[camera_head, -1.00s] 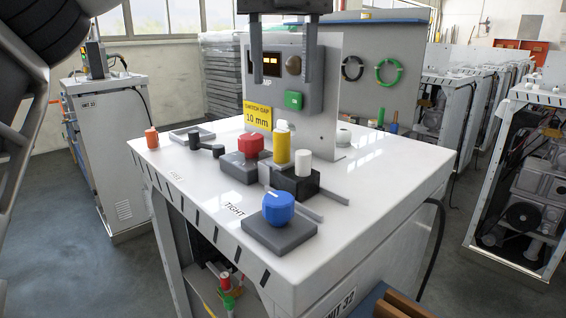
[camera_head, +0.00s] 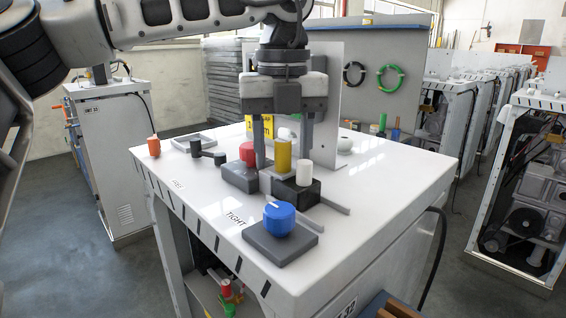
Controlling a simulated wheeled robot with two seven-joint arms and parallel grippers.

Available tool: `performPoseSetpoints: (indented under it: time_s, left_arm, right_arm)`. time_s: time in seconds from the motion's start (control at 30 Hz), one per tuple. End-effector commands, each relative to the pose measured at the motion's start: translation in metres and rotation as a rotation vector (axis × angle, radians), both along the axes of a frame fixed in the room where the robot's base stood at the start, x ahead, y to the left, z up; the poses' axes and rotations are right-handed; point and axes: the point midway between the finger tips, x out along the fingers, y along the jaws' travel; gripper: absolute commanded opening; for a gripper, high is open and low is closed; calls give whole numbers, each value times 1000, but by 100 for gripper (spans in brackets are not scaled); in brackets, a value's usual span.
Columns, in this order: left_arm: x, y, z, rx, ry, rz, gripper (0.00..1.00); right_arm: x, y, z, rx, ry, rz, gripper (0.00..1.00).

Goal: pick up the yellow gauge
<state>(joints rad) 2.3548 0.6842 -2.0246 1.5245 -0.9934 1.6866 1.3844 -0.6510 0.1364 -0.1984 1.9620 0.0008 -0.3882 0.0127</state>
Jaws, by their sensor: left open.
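The yellow gauge (camera_head: 283,155) is an upright yellow cylinder on the white cabinet top (camera_head: 390,175), between the red knob and the white peg. My left gripper (camera_head: 284,160) points straight down, with its two grey fingers apart. One finger is to the left of the yellow gauge and the other is to its right, near the gauge's height. Whether the fingers touch it cannot be told. My right gripper is not in view.
Close by stand a red knob (camera_head: 247,153) on a dark block, a white peg (camera_head: 304,172) on a black block and a blue knob (camera_head: 279,218) on a grey base. A black lever (camera_head: 207,153) and an orange cylinder (camera_head: 153,146) are to the left. An upright panel (camera_head: 326,110) stands behind.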

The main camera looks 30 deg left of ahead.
Motion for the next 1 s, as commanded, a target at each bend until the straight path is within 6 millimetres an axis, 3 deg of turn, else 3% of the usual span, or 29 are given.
performPoseSetpoints:
  time_s: [0.07, 0.2, 0.23, 0.57, 1.0]
  left_arm:
    - [0, 0, 0, 0, 0, 0, 42]
    - [0, 0, 0, 0, 0, 0, 3]
    - [0, 0, 0, 0, 0, 0, 0]
    - [1, 0, 5, 0, -3, 0, 0]
    - [0, -1, 84, -2, -3, 0, 0]
  right_arm:
    - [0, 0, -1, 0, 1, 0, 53]
    - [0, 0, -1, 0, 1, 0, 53]
    - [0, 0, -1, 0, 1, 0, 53]
    - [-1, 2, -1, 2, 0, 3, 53]
    - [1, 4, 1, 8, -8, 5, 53]
